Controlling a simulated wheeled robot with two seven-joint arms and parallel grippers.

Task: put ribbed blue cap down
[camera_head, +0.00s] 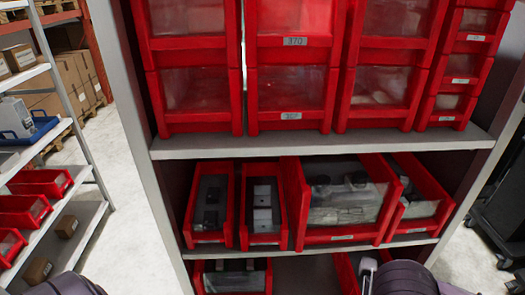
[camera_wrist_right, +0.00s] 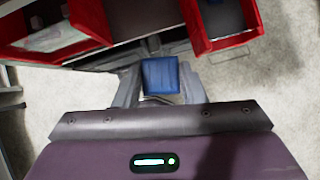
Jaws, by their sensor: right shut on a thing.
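The ribbed blue cap (camera_wrist_right: 161,76) shows in the right wrist view, between the two grey fingers of my right gripper (camera_wrist_right: 160,84). The gripper is shut on it, and the fingers touch its left and right sides. The cap is held in front of the shelf unit, with pale floor visible around the gripper. My left gripper is not in view.
The shelf unit (camera_head: 320,146) holds closed red drawers (camera_head: 292,90) above and open red bins (camera_head: 340,237) with dark and grey parts below. In the right wrist view, red bins (camera_wrist_right: 225,45) are close ahead. A side rack (camera_head: 95,180) stands left, a dark cart (camera_head: 497,215) right.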

